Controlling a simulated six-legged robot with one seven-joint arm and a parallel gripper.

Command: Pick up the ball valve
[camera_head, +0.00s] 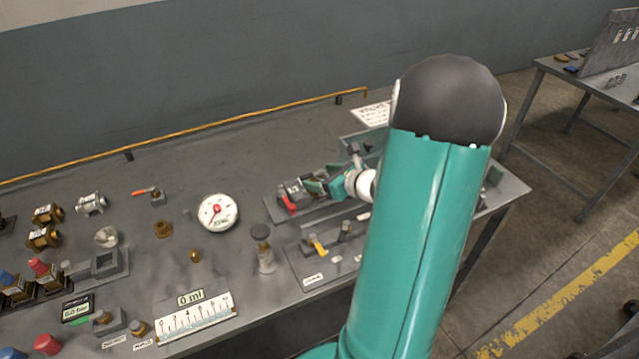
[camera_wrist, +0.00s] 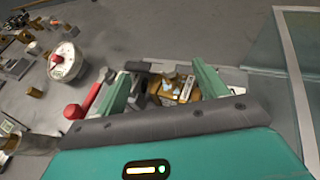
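A fitting with a red lever (camera_head: 289,203) sits in a grey tray, just left of my gripper (camera_head: 326,186). In the wrist view the red lever (camera_wrist: 84,103) lies just outside the left finger. My gripper (camera_wrist: 162,88) points down with its two green fingers apart. A brass and grey fitting (camera_wrist: 172,90) shows between them; I cannot see contact with either finger. Another small valve with an orange lever (camera_head: 157,196) stands farther left on the bench. I cannot tell for sure which is the ball valve. My arm hides part of the tray.
A round white gauge (camera_head: 218,212) and a dark-capped cylinder (camera_head: 264,250) stand left of the tray. A yellow-handled part (camera_head: 318,245) lies in front on a plate. A clear-walled box (camera_wrist: 292,75) is at right in the wrist view. An orange pipe (camera_head: 220,122) runs along the back.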

